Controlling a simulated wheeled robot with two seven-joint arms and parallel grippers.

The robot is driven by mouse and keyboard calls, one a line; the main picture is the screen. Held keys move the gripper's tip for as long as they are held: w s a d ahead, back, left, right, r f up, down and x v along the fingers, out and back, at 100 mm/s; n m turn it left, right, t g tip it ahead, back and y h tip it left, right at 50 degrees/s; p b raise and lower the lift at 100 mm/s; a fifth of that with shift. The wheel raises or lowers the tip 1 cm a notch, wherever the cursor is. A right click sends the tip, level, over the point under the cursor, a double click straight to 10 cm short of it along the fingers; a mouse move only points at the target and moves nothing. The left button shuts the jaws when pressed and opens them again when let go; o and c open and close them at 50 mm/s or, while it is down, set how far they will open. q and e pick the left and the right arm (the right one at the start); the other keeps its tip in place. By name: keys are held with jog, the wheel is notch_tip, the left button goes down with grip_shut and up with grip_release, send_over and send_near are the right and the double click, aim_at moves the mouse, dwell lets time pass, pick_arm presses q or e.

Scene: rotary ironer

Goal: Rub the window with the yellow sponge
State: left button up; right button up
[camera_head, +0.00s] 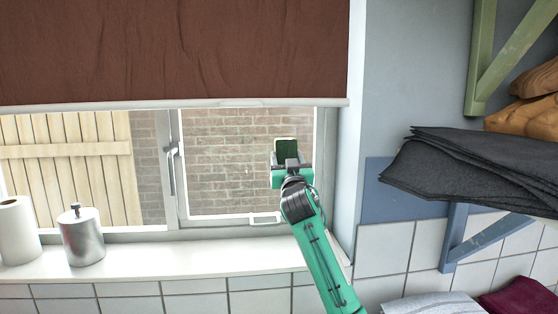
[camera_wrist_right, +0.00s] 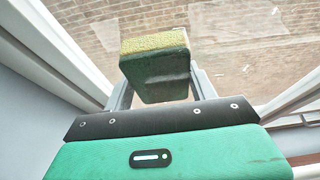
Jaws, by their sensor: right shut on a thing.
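The window (camera_head: 228,150) has a white frame and stands behind the sill, with a brick wall and a wooden fence outside. My right gripper (camera_head: 286,165) is raised in front of the right pane, near its right edge. It is shut on the sponge (camera_head: 286,147), which looks dark green on the side facing the head camera. In the right wrist view the sponge (camera_wrist_right: 157,65) shows a yellow strip on top and a dark green body between the fingers. The glass (camera_wrist_right: 225,40) lies just beyond it; I cannot tell whether they touch. My left gripper is out of view.
A brown blind (camera_head: 175,50) covers the upper window. A paper roll (camera_head: 16,230) and a metal canister (camera_head: 81,235) stand on the left of the white sill (camera_head: 180,258). Dark folded cloths (camera_head: 470,165) stick out at right. The window handle (camera_head: 171,168) projects left of the gripper.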

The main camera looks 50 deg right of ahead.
aim_at(254, 151)
jog(key=shift+s+d, duration=0.4)
jog(key=shift+d, duration=0.2)
jog(key=shift+w+a, duration=1)
jog(key=shift+a, duration=0.2)
jog(key=shift+w+a, duration=0.95)
jog(key=shift+a, duration=0.2)
jog(key=shift+w+a+b, duration=0.5)
jog(key=shift+w+a, duration=1.5)
jog(key=shift+a, duration=0.3)
jog(key=shift+s+d+r, duration=0.1)
jog(key=shift+s+r, duration=0.05)
jog(key=shift+r, duration=0.05)
jog(key=shift+s+d+f, duration=0.1)
jog(key=shift+s+d, duration=0.25)
jog(key=shift+d, duration=0.15)
jog(key=shift+s+d+p, duration=0.35)
jog(key=shift+s+d, duration=1.4)
jog(key=shift+d, duration=0.3)
jog(key=shift+s+d+p, duration=0.3)
jog(key=shift+s+d, duration=1.45)
jog(key=shift+d, duration=0.25)
jog(key=shift+a, duration=0.1)
